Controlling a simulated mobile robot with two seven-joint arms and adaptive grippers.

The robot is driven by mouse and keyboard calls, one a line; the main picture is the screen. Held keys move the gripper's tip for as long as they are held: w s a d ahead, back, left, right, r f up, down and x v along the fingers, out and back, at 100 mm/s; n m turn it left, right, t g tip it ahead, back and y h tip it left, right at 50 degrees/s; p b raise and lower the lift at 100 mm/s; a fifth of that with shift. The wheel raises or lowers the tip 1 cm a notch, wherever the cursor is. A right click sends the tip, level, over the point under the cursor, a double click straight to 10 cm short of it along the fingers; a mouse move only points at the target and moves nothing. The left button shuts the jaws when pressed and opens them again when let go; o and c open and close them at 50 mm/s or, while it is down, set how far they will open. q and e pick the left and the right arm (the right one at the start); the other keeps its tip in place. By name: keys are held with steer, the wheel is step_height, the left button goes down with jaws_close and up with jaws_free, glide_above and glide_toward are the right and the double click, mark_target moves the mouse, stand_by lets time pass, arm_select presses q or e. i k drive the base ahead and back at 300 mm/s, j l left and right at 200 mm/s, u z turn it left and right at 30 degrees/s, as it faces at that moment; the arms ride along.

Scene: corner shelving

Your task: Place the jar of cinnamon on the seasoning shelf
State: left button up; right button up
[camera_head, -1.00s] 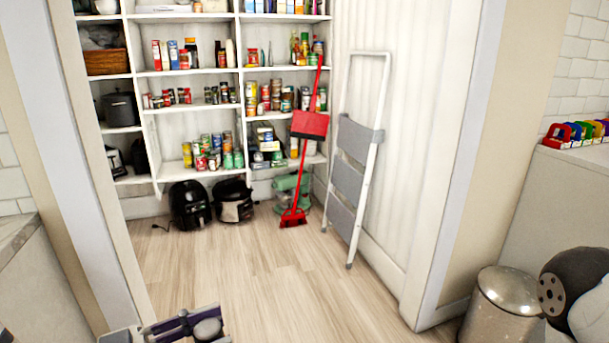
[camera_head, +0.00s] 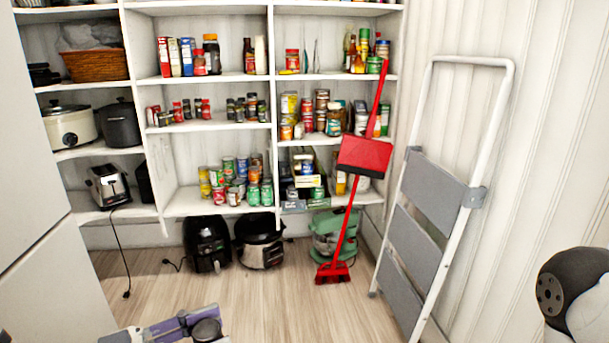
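The seasoning shelf appears to be the middle-height shelf (camera_head: 215,126) in the central bay, with small dark-lidded and red-lidded spice jars (camera_head: 247,107) on it. There is bare shelf between its left and right jar groups. I cannot pick out the jar of cinnamon by its label. What looks like my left gripper (camera_head: 172,328) shows at the bottom left, grey and purple and cut by the frame edge. A dark round shape is at its right end; I cannot tell whether it is a held jar lid. The gripper is well short of the shelves. My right gripper is out of view.
A red broom and dustpan (camera_head: 364,156) lean on the right shelves. A folded step ladder (camera_head: 434,185) leans on the right wall. Two black appliances (camera_head: 207,243) and a green one (camera_head: 333,234) stand on the floor below. The wooden floor (camera_head: 250,300) ahead is clear.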

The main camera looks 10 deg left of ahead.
mark_target(189, 124)
steer(key=i+u, duration=0.3)
steer(key=i, duration=0.35)
steer(key=i+u, duration=0.3)
steer(key=i, duration=0.35)
steer(key=i+l+u, duration=0.3)
steer(key=i, duration=0.3)
